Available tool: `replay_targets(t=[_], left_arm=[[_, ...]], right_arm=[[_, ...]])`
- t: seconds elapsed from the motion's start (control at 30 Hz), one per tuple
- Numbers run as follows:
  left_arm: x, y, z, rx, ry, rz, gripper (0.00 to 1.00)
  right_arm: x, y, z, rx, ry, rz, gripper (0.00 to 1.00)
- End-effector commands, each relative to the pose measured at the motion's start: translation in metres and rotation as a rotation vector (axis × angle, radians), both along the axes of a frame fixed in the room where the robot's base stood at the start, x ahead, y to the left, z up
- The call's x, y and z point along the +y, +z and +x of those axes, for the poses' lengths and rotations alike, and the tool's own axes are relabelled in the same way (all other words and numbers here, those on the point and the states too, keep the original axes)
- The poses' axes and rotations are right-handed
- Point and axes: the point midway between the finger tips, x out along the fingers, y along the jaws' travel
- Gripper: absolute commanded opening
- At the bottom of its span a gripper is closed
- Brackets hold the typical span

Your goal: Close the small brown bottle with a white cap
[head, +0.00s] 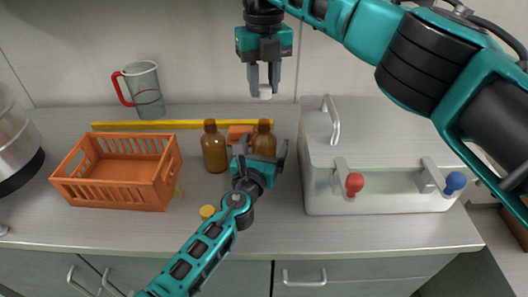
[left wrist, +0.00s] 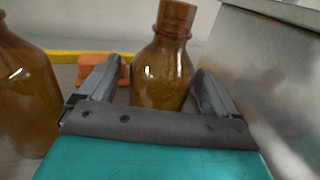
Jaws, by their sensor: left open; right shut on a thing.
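Two brown bottles stand side by side on the counter, the right one (head: 264,138) and the left one (head: 214,147). In the left wrist view the right bottle (left wrist: 165,72) is upright with an open, uncapped neck. My left gripper (head: 262,152) is open, its fingers on either side of that bottle's body, with gaps showing at both sides in the wrist view. The left bottle (left wrist: 20,90) is outside the fingers. My right gripper (head: 264,82) is shut on a white cap (head: 265,92), held well above the right bottle.
An orange crate (head: 118,194), a clear jug with red handle (head: 145,92) and a yellow bar (head: 180,125) lie left. An orange block (head: 238,132) is behind the bottles. A yellow cap (head: 207,211) lies in front. A metal tank (head: 380,195) with red and blue knobs stands close right.

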Motion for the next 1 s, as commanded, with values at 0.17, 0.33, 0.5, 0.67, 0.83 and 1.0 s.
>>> replay_targets(t=[0.17, 0.33, 0.5, 0.67, 0.83, 1.0], left_arm=[[0.0000, 0.0001, -0.0001, 0.000, 0.000, 0.000, 0.92], [0.0001, 0.0000, -0.0003, 0.000, 0.000, 0.000, 0.78], [0.0001, 0.0000, -0.0004, 0.000, 0.000, 0.000, 0.62], [0.0001, -0.0001, -0.0004, 0.000, 0.000, 0.000, 0.46], [0.0002, -0.0001, -0.0005, 0.000, 0.000, 0.000, 0.30], [0.0002, -0.0003, -0.0005, 0.000, 0.000, 0.000, 0.14]], right_arm=[[0.0001, 0.0000, 0.0000, 0.000, 0.000, 0.000, 0.05], [0.0001, 0.0000, 0.0000, 0.000, 0.000, 0.000, 0.05], [0.0001, 0.0000, 0.0000, 0.000, 0.000, 0.000, 0.05], [0.0001, 0.0000, 0.0000, 0.000, 0.000, 0.000, 0.05], [0.0000, 0.0000, 0.0000, 0.000, 0.000, 0.000, 0.05], [0.0000, 0.0000, 0.0000, 0.000, 0.000, 0.000, 0.05]])
